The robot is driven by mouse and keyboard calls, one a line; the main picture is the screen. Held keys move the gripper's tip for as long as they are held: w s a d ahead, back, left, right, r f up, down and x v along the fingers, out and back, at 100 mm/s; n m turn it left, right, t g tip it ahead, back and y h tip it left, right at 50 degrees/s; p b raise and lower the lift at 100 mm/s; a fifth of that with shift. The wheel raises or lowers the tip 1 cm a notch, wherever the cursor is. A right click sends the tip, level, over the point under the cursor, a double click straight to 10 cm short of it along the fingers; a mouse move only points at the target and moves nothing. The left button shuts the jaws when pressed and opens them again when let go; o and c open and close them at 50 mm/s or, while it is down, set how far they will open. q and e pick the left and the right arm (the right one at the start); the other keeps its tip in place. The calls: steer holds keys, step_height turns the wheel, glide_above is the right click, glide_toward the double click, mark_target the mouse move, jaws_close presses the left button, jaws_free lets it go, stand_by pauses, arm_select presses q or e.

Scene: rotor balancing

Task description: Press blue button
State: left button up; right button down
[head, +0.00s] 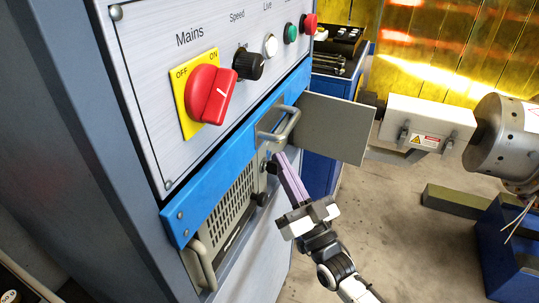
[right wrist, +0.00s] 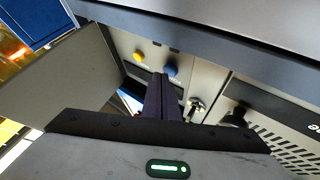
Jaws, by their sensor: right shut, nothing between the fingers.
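The blue button (right wrist: 171,70) shows in the right wrist view on a light panel, beside a yellow button (right wrist: 139,57). My right gripper (head: 279,160) is shut and empty. In the head view its long purplish fingers point up at the open compartment in the cabinet front. In the right wrist view the dark fingers of the right gripper (right wrist: 163,78) end close below the blue button; I cannot tell whether they touch it. The blue button cannot be made out in the head view. My left gripper is not in view.
An open grey door (head: 335,128) stands out right of the compartment. Above are a blue rail (head: 232,165), a metal handle (head: 283,126) and a red mains switch (head: 209,94). A vent grille (head: 232,207) is at left. A rotor machine (head: 500,135) stands at right.

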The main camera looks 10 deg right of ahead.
steer(key=shift+s+d, duration=0.3)
steer(key=shift+d, duration=0.15)
steer(key=s+d, duration=0.1)
steer(key=s+d+p, duration=0.1)
steer(key=d, duration=0.2)
steer(key=shift+s+d+p, duration=0.1)
steer(key=shift+s+p, duration=0.25)
steer(key=shift+s, duration=0.05)
stand_by(0.5)
